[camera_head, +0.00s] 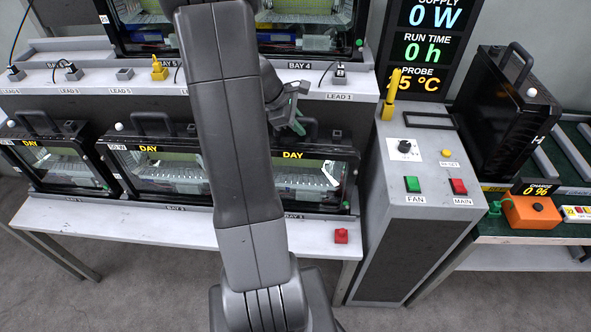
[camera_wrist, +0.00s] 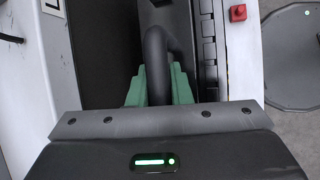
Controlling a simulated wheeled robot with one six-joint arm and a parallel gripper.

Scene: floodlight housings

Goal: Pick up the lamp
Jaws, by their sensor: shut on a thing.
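A black lamp housing with a yellow DAY label (camera_head: 320,172) stands at the right end of the lower white bench, partly hidden behind my arm. Its window shows a lit interior. My gripper (camera_head: 298,118) is above this housing in the head view. In the wrist view, my gripper's green fingers (camera_wrist: 157,88) are shut on the housing's black arched handle (camera_wrist: 154,50), one finger on each side. The housing appears to rest on the bench. Two similar housings (camera_head: 160,168) (camera_head: 48,158) with DAY labels stand to its left.
An upper shelf (camera_head: 95,78) with plugs and more housings overhangs the lower bench. A grey control cabinet (camera_head: 424,240) stands close on the right. A red button (camera_head: 341,236) sits on the bench front. A black case (camera_head: 500,120) stands on rollers at far right.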

